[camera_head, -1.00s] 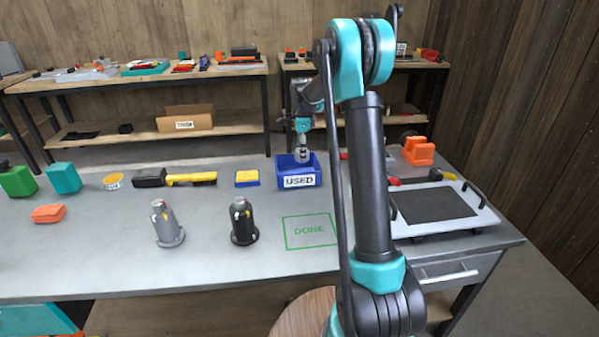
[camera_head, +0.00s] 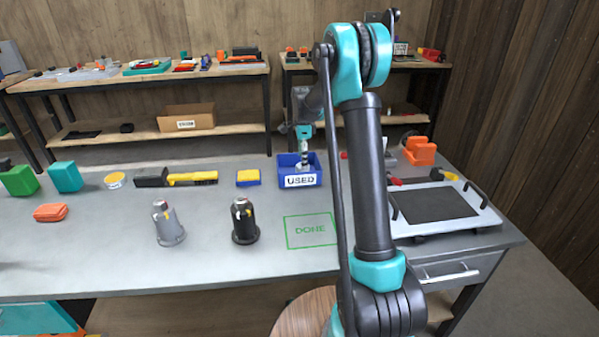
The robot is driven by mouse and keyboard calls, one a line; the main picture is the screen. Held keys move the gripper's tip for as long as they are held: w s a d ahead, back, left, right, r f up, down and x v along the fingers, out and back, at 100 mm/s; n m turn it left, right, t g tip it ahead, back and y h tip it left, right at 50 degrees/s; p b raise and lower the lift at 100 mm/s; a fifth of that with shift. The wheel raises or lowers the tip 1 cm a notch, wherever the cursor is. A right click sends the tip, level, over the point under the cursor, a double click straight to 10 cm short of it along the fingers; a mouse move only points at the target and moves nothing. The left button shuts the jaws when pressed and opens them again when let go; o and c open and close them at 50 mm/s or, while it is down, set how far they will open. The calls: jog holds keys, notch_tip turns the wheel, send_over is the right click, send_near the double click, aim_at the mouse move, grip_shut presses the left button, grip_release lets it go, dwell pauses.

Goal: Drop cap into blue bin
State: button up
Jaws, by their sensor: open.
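The blue bin (camera_head: 318,164), labelled "USED", stands near the far edge of the grey workbench. My gripper (camera_head: 304,158) points straight down over it, with its fingertips at the mouth of the bin. The gripper is open. A small greyish round piece (camera_head: 303,166), which looks like the cap, shows inside the bin just under the fingertips. The bin's front wall hides its lower part, and I cannot tell whether it still touches the fingers.
A grey canister (camera_head: 168,228) and a black one (camera_head: 243,224) stand upright at the front. A green "DONE" outline (camera_head: 310,230) marks bare bench. A blue-and-yellow box (camera_head: 248,178) sits left of the bin; a tray (camera_head: 435,212) lies right.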

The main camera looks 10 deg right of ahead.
notch_tip(320, 180, up, 12)
dwell(0.6)
jog(key=s+d+f+n+t, duration=0.1)
jog(key=s+f+n, duration=0.3)
jog(key=s, duration=0.9)
jog(key=s+d+f+n+t, duration=0.1)
jog(key=s+f+n, duration=0.4)
jog(key=s, duration=0.8)
jog(key=s+d+f+n+t, duration=0.2)
jog(key=s+f+n, duration=0.3)
jog(key=s+n, duration=0.4)
jog(key=shift+s, duration=2.05)
